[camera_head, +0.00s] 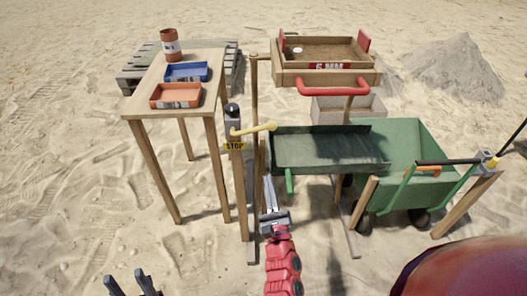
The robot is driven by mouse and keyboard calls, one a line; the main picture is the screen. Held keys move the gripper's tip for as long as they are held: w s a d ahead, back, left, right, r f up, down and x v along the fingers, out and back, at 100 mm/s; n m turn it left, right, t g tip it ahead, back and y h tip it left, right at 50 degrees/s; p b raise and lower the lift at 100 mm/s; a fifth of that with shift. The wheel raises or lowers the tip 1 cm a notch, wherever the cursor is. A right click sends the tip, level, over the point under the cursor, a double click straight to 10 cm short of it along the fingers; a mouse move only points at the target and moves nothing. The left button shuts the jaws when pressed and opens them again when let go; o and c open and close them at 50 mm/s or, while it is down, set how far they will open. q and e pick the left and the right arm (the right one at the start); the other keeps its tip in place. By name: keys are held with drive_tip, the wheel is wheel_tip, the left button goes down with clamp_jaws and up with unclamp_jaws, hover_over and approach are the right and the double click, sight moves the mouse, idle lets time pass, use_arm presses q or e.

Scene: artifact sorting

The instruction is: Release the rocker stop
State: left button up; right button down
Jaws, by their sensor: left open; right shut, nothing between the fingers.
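The stop post (239,190) stands upright left of centre with a yellow STOP label (235,146). A yellow lever (254,129) on its top points right, toward the green tray. The wooden sieve box (330,76), marked 6 MM, has a red handle (333,90) and stands behind, up on posts. My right gripper (269,182) is shut and empty, pointing away just right of the stop post, below the lever and apart from it. My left gripper (128,275) is open and empty at the bottom left, far from the post; only its fingers show.
A green tray (325,150) with a green handle (290,182) is right of my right gripper. A green cart (415,150) stands further right. The wooden table (143,101) at left holds a blue tray (187,72), an orange tray (175,96) and a cup (171,45).

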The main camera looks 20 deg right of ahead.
drive_tip(key=shift+s+d+r+m+t+h, duration=0.15)
drive_tip(key=shift+r+t, duration=0.05)
drive_tip(key=shift+r, duration=0.15)
drive_tip(key=shift+s+d+r+m+t+h, duration=0.1)
drive_tip(key=shift+r+m+t+h, duration=0.1)
drive_tip(key=shift+r, duration=0.1)
drive_tip(key=w+r+p, duration=0.1)
drive_tip(key=w+r, duration=0.7)
drive_tip(key=shift+w, duration=0.3)
drive_tip(key=shift+d+p, duration=0.1)
drive_tip(key=shift+p, duration=0.2)
drive_tip(key=shift+r+n+y+p, duration=0.25)
drive_tip(key=shift+n+y+p, duration=0.25)
drive_tip(key=shift+n, duration=0.15)
drive_tip(key=shift+r+n, duration=0.1)
drive_tip(key=shift+n, duration=0.2)
